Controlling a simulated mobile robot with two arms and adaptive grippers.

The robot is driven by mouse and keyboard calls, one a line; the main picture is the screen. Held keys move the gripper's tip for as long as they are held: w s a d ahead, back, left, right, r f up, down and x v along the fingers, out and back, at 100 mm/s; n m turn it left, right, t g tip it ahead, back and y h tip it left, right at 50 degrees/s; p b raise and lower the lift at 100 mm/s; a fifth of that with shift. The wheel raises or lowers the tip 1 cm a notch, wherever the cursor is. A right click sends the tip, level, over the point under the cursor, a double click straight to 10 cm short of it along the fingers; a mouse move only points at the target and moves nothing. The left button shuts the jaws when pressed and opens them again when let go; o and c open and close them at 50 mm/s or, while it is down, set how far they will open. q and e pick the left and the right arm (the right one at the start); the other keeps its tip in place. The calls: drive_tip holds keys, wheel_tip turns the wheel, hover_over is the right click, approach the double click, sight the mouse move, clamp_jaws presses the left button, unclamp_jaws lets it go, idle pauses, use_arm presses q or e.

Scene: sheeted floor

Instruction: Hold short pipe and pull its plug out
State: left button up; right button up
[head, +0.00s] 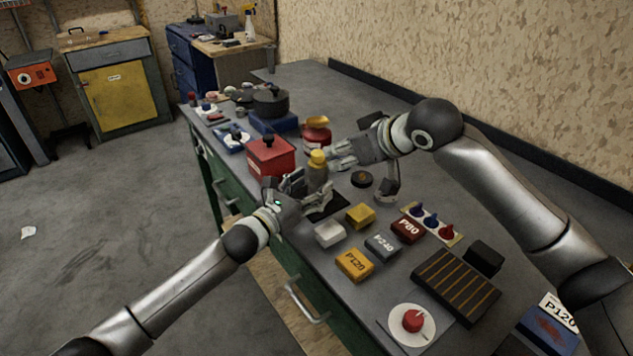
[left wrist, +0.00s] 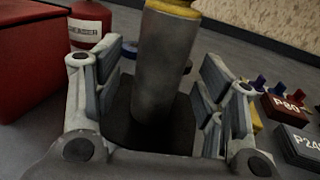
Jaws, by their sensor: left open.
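The short pipe (head: 317,177) is a grey cylinder standing upright on a dark pad (head: 328,210) on the workbench. Its yellow plug (head: 317,157) sits in the top end. In the left wrist view the pipe (left wrist: 163,70) rises between my fingers, with the plug (left wrist: 175,8) cut off by the top edge. My left gripper (head: 300,184) is open around the pipe, with gaps at both sides. My right gripper (head: 340,155) is just right of the plug, pointing left at it and apart from it; its finger gap is unclear.
A red box (head: 271,158) and a red tin (head: 316,135) stand close behind the pipe. White (head: 330,234), yellow (head: 360,216) and labelled blocks lie in front. A dark round lid (head: 361,179) lies to the right. The bench's back right is clear.

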use_arm(q)
drive_tip(key=shift+x, duration=1.3)
drive_tip(key=shift+c, duration=0.5)
